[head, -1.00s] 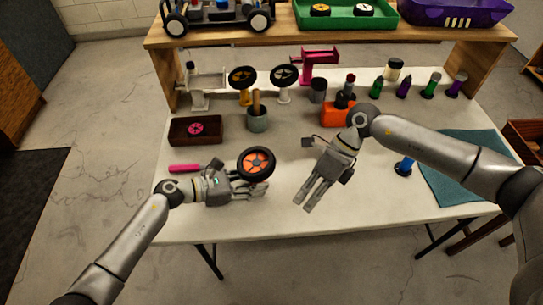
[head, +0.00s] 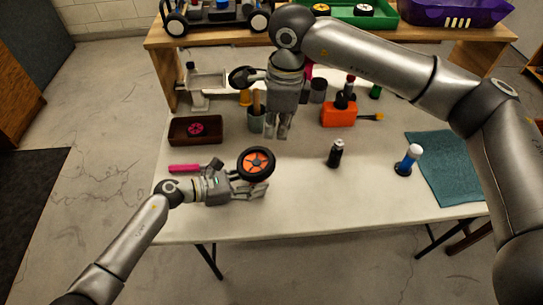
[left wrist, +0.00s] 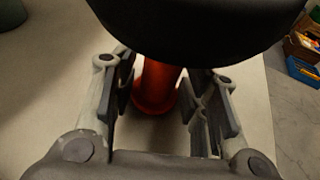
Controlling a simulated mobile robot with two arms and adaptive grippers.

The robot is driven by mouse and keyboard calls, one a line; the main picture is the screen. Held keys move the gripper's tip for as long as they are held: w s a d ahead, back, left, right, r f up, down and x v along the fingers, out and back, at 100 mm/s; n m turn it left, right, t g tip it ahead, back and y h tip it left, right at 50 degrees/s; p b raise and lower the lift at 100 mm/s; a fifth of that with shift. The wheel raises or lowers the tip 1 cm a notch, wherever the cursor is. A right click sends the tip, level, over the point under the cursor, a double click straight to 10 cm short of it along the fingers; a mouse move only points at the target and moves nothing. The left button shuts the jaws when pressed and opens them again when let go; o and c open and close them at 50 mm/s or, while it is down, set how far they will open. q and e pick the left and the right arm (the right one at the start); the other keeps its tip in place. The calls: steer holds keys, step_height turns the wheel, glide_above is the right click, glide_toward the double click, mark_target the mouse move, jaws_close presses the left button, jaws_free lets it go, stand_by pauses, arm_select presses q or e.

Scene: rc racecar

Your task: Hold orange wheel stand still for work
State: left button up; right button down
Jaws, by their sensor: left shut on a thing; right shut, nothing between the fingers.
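The orange wheel stand carries a black-tyred wheel with an orange hub (head: 256,162) at the front left of the table. Its orange post (left wrist: 155,88) stands between the fingers in the left wrist view, under the dark wheel (left wrist: 200,25). My left gripper (head: 258,190) is shut on the stand's post, low by the tabletop. The stand's base is mostly hidden by the gripper in the head view. My right gripper (head: 277,135) is shut and empty, pointing down beside the grey cup (head: 256,123), behind the wheel.
A dark bottle (head: 335,153) and a blue-white bottle (head: 408,160) stand to the right. A brown tray with a pink wheel (head: 196,129) and a pink bar (head: 184,168) lie left. A teal mat (head: 450,175) lies right. The front middle is clear.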

steer(key=shift+f, duration=0.15)
steer(key=shift+a+f, duration=0.2)
steer(key=shift+f, duration=1.5)
steer(key=shift+a+f, duration=0.15)
steer(key=shift+f, duration=1.5)
steer(key=shift+f, duration=0.1)
step_height(320, 180, down, 2)
steer(key=shift+f, duration=0.25)
arm_select(q)
steer(key=shift+d, duration=0.1)
arm_select(e)
steer(key=d, duration=0.1)
steer(key=d+r, duration=0.1)
steer(key=d, duration=0.1)
steer(key=shift+s, duration=0.15)
steer(key=shift+r, duration=0.2)
glide_toward(272, 159)
steer(key=d+r, duration=0.3)
steer(key=r, duration=0.1)
steer(key=shift+d, duration=0.25)
